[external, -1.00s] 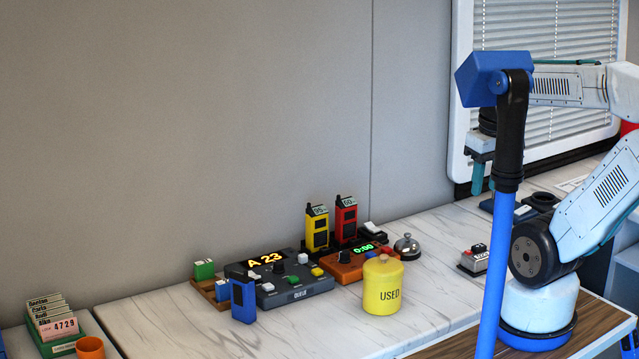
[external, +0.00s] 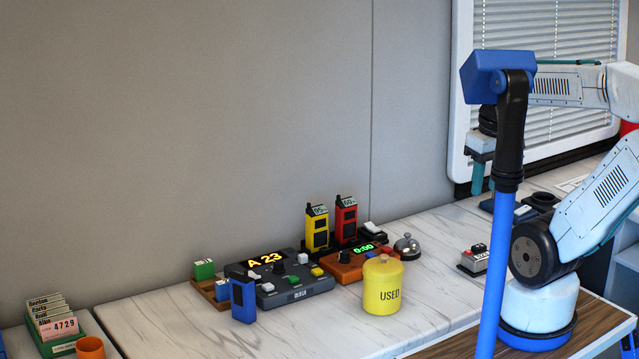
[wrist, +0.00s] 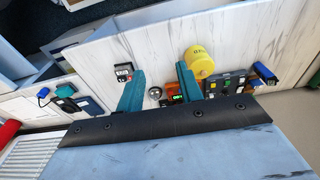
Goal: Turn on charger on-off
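A yellow radio (external: 317,228) and a red radio (external: 346,220) stand upright in a black charger base at the back of the counter, by the wall. A small black box with a white rocker (external: 373,231) sits just right of the red radio; it looks like the charger's on-off switch, but its position is too small to read. My gripper (external: 478,186) is high above the counter, well to the right of the charger, pointing down. In the wrist view my gripper (wrist: 160,69) shows two teal fingers wide apart with nothing between them. The charger is mostly hidden there.
An orange timer (external: 350,262), a silver bell (external: 407,247) and a yellow USED canister (external: 383,285) stand in front of the charger. A queue panel (external: 290,285) and blue handset (external: 243,299) are left. Counter between bell and that box is clear.

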